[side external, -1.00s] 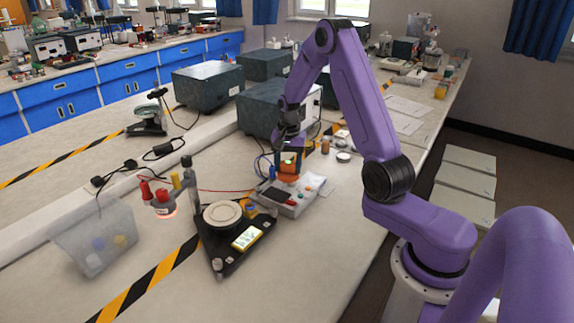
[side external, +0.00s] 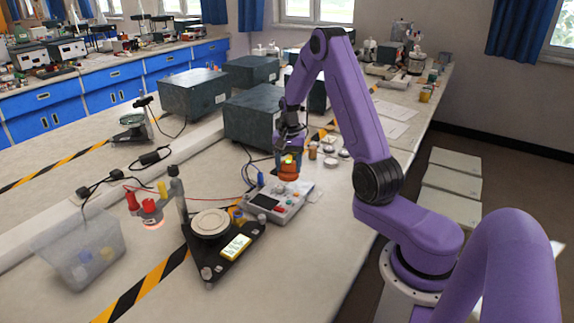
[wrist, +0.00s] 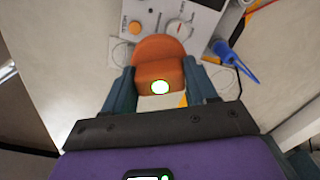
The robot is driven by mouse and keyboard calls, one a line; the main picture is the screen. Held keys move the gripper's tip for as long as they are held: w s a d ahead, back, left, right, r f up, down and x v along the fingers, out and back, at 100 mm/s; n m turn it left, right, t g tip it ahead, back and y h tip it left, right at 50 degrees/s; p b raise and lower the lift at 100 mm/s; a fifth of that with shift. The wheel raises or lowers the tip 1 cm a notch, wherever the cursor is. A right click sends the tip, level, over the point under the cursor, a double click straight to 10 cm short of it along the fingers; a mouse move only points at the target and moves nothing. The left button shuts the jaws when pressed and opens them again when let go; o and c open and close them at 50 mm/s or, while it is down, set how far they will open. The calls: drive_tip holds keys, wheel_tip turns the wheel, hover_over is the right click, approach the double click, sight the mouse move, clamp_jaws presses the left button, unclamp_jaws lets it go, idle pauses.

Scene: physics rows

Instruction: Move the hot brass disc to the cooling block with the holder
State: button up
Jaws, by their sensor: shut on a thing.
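My gripper (side external: 289,156) is shut on an orange rounded piece (side external: 288,173), held over the grey instrument box (side external: 283,208). In the wrist view the orange piece (wrist: 160,50) sits between the two teal fingers and shows a bright white-green spot. It may be the holder; I cannot be sure. A red-orange glow (side external: 154,224) shows under a small grey stand with red and yellow posts at the left; it may be the hot disc. I cannot pick out the cooling block for certain. A black triangular base (side external: 213,262) carries a round cream plate (side external: 211,223).
A clear bin (side external: 80,250) with small coloured items stands at the left front. Dark equipment boxes (side external: 262,118) stand behind my gripper. Wires run across the bench to the grey box. The front right bench is clear.

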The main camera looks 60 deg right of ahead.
drive_tip(key=shift+d, duration=0.15)
drive_tip(key=shift+s+d, duration=0.2)
drive_tip(key=shift+d, duration=0.7)
drive_tip(key=shift+s+d, duration=0.25)
drive_tip(key=shift+d, duration=0.7)
drive_tip(key=shift+s+d, duration=0.2)
drive_tip(key=shift+d, duration=0.7)
drive_tip(key=shift+f, duration=0.1)
drive_tip(key=shift+f, duration=2.3)
drive_tip(key=shift+f, duration=0.7)
wheel_tip(320, 180, up, 7)
idle(1.1)
